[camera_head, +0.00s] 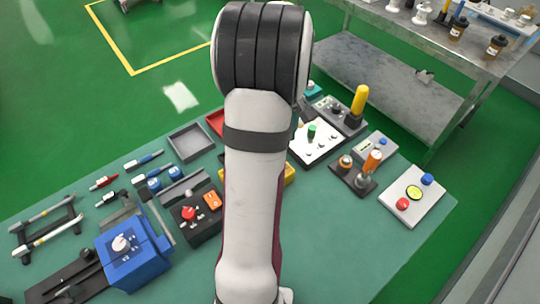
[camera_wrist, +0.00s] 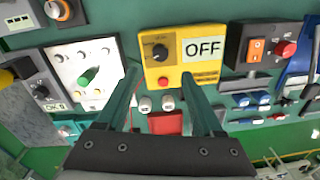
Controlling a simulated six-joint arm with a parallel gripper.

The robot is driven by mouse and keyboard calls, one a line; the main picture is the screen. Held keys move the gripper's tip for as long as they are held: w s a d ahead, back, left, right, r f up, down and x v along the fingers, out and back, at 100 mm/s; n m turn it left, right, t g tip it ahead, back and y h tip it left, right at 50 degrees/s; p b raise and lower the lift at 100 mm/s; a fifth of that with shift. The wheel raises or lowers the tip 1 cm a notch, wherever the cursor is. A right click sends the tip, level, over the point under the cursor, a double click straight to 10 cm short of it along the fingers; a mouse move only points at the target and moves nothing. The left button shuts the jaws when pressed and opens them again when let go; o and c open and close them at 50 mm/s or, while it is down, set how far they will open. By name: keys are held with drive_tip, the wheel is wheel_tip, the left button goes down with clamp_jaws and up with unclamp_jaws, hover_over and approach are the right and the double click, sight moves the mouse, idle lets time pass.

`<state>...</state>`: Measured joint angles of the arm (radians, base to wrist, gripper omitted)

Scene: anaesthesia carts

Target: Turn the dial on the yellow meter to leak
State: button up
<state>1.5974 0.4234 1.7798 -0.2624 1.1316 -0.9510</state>
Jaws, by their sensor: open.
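The yellow meter (camera_wrist: 212,72) lies face up in the wrist view, with a round black dial (camera_wrist: 160,53) and a white display reading OFF (camera_wrist: 203,48). In the head view, only a yellow edge of the meter (camera_head: 290,174) shows, the rest hidden behind my arm. My gripper (camera_wrist: 158,76) is open and empty, its two green fingers apart, reaching either side of the meter's lower part in the picture. The dial shows between and beyond the fingertips; I see no contact with it.
A white panel with a green knob (camera_wrist: 88,77) is left of the meter in the wrist view. A dark box with an orange switch and red knob (camera_wrist: 285,48) is on the right. Two white knobs and a red tray (camera_wrist: 165,123) lie between the fingers.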

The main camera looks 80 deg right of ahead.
drive_tip(key=f, duration=1)
drive_tip(key=shift+w+a, duration=0.1)
drive_tip(key=shift+w, duration=0.1)
clamp_jaws()
